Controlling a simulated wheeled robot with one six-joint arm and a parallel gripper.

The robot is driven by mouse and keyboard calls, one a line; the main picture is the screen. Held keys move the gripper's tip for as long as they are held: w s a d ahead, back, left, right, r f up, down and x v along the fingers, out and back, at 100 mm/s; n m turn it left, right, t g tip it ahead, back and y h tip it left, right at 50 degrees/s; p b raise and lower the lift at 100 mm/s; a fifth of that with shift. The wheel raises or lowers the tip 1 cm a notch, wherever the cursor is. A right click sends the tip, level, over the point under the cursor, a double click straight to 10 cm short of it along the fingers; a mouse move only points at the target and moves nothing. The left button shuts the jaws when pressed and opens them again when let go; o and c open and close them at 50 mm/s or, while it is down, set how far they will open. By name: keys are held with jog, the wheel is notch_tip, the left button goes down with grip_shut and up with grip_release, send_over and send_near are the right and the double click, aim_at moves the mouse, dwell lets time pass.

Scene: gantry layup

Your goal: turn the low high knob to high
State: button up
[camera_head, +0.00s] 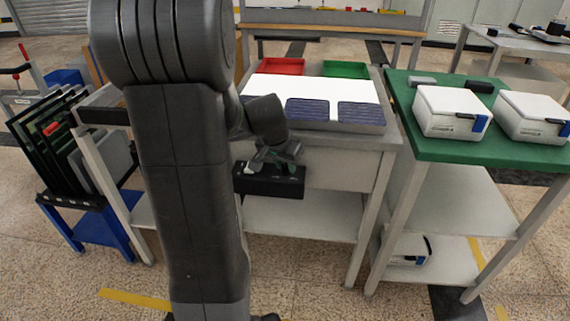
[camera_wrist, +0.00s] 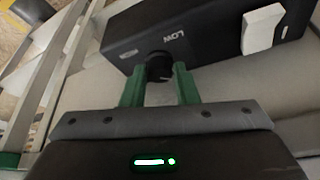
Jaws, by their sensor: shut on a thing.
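The black control box (camera_wrist: 215,32) fills the upper part of the wrist view, with white LOW and HIGH lettering on its face. The round black knob (camera_wrist: 158,66) sits on that face at the box's lower edge in the picture, near both words. My gripper (camera_wrist: 158,74) has green fingers, one on each side of the knob, and is shut on it. I cannot tell clearly where the knob points. In the head view the black box (camera_head: 269,183) is at the front of the light layup bench, with my gripper (camera_head: 272,157) at its top. The knob is hidden there.
A white rocker switch (camera_wrist: 262,28) is beside the lettering on the box. Dark blue panels (camera_head: 310,111) lie on the bench (camera_head: 343,150), with a red tray (camera_head: 281,66) and a green tray (camera_head: 345,69) behind. A green-topped table (camera_head: 475,149) with white cases stands right.

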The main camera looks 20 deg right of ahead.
jog(key=o, duration=1)
jog(key=p+v, duration=0.3)
jog(key=v, duration=1)
jog(key=shift+s+a+r+p, duration=0.1)
jog(key=shift+a+r+p, duration=0.05)
jog(key=shift+r+p, duration=0.2)
